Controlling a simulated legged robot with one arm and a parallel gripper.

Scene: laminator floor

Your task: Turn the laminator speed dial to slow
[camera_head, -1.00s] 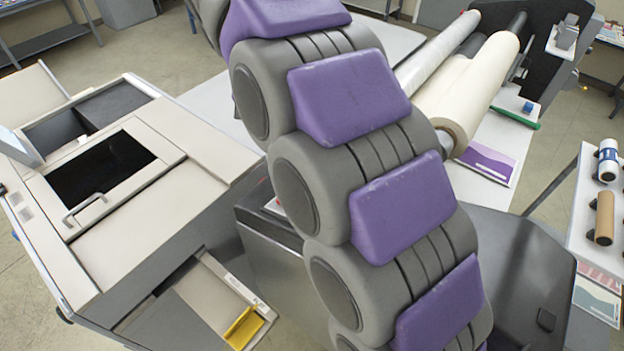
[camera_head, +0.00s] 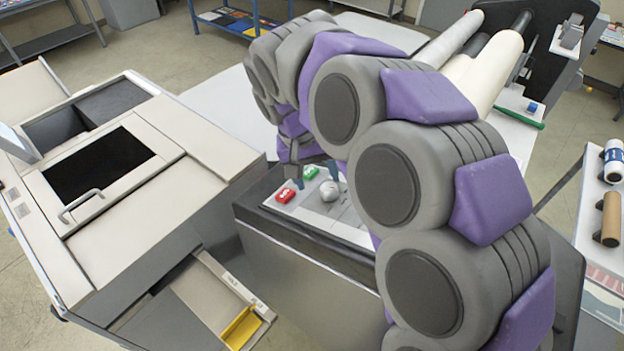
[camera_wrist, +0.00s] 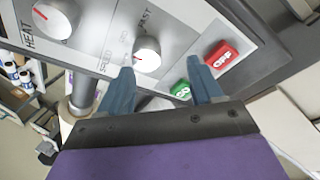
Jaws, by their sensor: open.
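The speed dial (camera_wrist: 147,52) is a silver-white round knob with a red mark on its left side in the wrist view. "FAST" is printed above it and "SPEED" to its left; a slow label cannot be made out. In the head view a silver round knob (camera_head: 329,191), which looks like this dial, sits on the laminator's panel beside my arm. My gripper (camera_wrist: 159,66) is open, its two blue fingers apart and pointing at the panel, one close to the dial's lower left and one near the buttons. Whether a finger touches the dial cannot be told.
A green GO button (camera_wrist: 180,91) and red OFF button (camera_wrist: 221,54) lie right of the dial; a heat dial (camera_wrist: 55,19) lies left. A large grey-beige machine (camera_head: 125,210) stands left in the head view. Film rolls (camera_head: 490,75) are behind my arm.

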